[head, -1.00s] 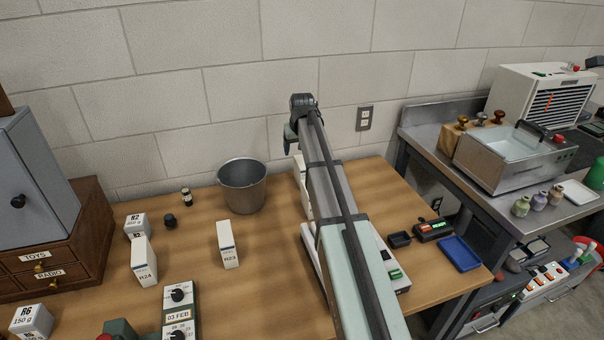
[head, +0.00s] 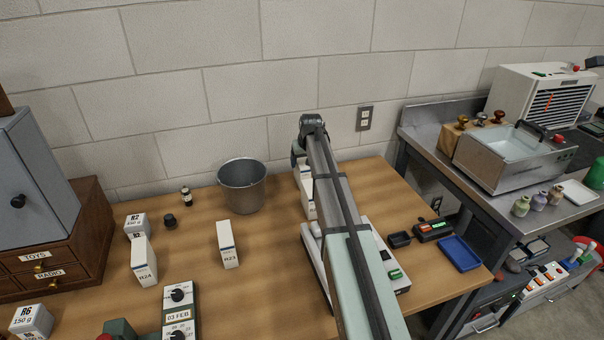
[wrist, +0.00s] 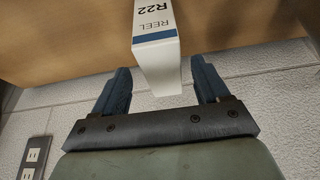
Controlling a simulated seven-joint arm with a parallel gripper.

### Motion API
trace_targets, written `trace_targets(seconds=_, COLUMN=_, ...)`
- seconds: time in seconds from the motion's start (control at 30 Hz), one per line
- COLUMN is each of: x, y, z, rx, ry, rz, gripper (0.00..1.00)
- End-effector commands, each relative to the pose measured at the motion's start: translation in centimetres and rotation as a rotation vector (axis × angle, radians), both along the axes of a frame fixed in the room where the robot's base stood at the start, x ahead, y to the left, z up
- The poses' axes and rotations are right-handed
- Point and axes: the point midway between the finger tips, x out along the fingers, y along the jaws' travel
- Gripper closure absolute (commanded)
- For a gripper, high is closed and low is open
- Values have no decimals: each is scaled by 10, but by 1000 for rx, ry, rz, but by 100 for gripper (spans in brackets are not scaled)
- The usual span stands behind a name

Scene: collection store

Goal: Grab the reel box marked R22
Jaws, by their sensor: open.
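The reel box marked R22 (wrist: 158,50) is white with a blue stripe and fills the top middle of the wrist view. My gripper (wrist: 163,85) is open, with one blue finger to each side of the box's near end. A gap shows on both sides, wider on the left, so it is not clamped. In the head view, a white box partly hidden behind my arm (head: 307,203) seems to be the same one. The fingertips are hidden there by my arm. Similar boxes marked R23 (head: 228,245) and R24 (head: 144,263) stand to the left.
A metal bucket (head: 242,187) stands left of my arm, close to the wall. A white device (head: 393,262) lies under my arm, with a blue tray (head: 460,253) to its right. A dial unit (head: 180,308) is at the front. Bare wood lies around R23.

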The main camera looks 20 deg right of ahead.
Motion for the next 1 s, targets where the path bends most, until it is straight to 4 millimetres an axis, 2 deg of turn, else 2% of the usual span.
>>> trace_targets(seconds=0.17, x=7, y=1, z=-9, rx=0, ry=0, rz=0, gripper=26)
trace_targets(seconds=0.5, x=24, y=1, z=-44, rx=0, ry=0, rz=0, gripper=26)
trace_targets(seconds=1.0, x=24, y=2, z=-47, rx=0, ry=0, rz=0, gripper=26)
